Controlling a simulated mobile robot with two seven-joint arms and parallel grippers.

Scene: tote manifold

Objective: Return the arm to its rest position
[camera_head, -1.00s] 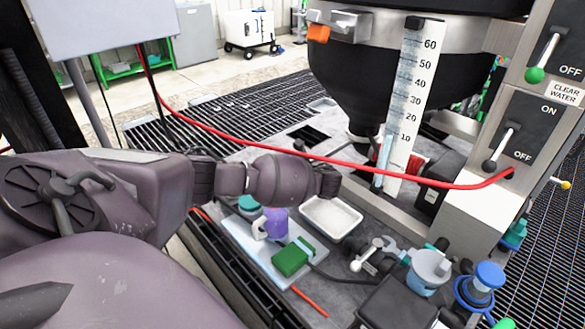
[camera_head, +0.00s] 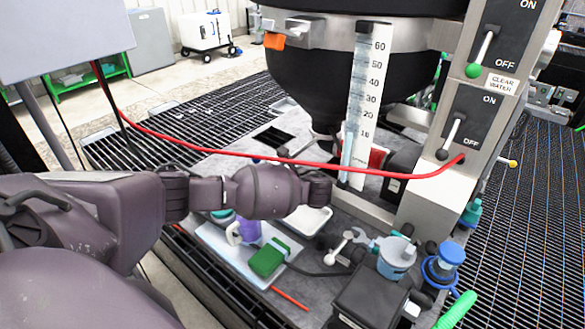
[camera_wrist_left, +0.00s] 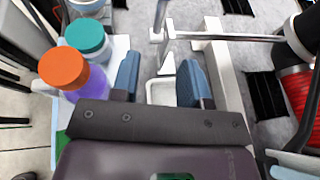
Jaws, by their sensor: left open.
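My left arm (camera_head: 120,210) comes in from the left in the head view and reaches across the bench, its wrist end (camera_head: 318,188) above the white tray (camera_head: 308,219). The fingers of my left gripper are hidden there. In the left wrist view my left gripper (camera_wrist_left: 160,82) shows two blue fingers spread apart with nothing between them. The white tray (camera_wrist_left: 160,92) lies beyond and below the fingers. A purple bottle with an orange cap (camera_wrist_left: 64,68) and a teal-capped container (camera_wrist_left: 86,36) stand left of the fingers. My right gripper is not in view.
A red hose (camera_head: 300,160) crosses just above my arm to the switch panel (camera_head: 470,115). A black hopper (camera_head: 310,90) and a scale column (camera_head: 362,110) stand behind.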

